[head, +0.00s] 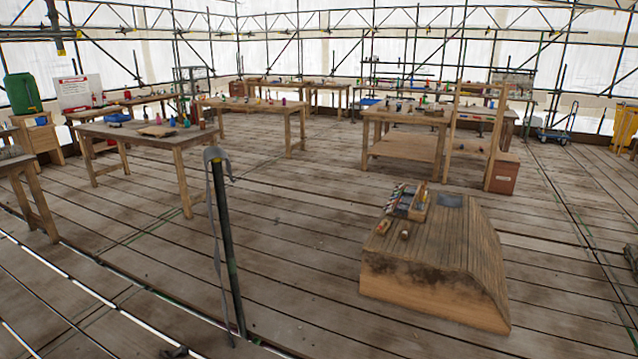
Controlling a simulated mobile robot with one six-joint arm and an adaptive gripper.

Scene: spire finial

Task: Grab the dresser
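I cannot pick out the dresser for certain; the tools in view are small. Small wooden-coloured pieces (383,227) lie on the top of a low sloped timber block (430,292) at the right front. Beside them a tray of tools (408,203) sits on the same block, holding mixed items too small to name. My gripper is not in view.
A dark upright post (226,250) with a grey strap stands left of centre. Workbenches with small bottles and tools, such as the left one (150,136), stand further back. A red-brown box (503,174) sits behind the block. The plank floor (290,235) between is mostly clear.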

